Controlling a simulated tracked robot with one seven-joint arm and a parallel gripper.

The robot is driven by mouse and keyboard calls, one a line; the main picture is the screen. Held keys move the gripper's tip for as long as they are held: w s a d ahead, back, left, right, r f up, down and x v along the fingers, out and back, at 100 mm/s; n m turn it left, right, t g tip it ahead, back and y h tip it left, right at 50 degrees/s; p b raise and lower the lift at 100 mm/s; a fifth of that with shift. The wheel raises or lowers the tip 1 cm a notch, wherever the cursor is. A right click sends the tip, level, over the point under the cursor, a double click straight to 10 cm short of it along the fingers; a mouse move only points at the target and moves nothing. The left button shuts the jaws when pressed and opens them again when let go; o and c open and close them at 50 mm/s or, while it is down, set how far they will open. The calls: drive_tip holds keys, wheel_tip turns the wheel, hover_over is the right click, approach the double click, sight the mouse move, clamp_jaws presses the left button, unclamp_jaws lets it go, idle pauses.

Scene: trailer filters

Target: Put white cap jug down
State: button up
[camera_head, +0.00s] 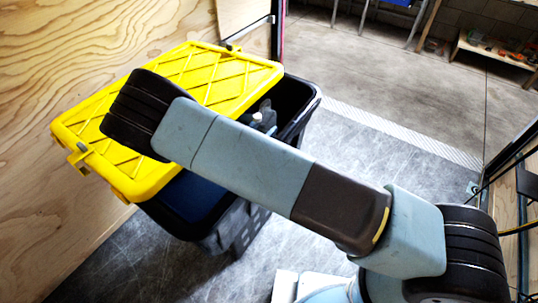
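I cannot make out a white cap jug in the head view. My arm crosses the picture from the lower right to the upper left, over a black bin (297,113) with a yellow lid (225,75). The end of my arm bends down behind its own dark joint, and my gripper is not clearly visible. A small grey-blue shape (264,117) shows in the bin's open gap behind my arm. I cannot tell what it is.
The lid lies askew over the bin, leaving gaps at the right and front. A plywood wall (50,60) stands at left. Grey floor (385,75) is clear toward the back, where a wooden shelf (495,55) stands.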

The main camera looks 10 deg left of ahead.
drive_tip(key=shift+w+d+f, duration=0.1)
drive_tip(key=shift+f, duration=4.65)
drive_tip(key=shift+f, duration=0.1)
drive_tip(key=o, duration=1.1)
drive_tip(key=v, duration=1.2)
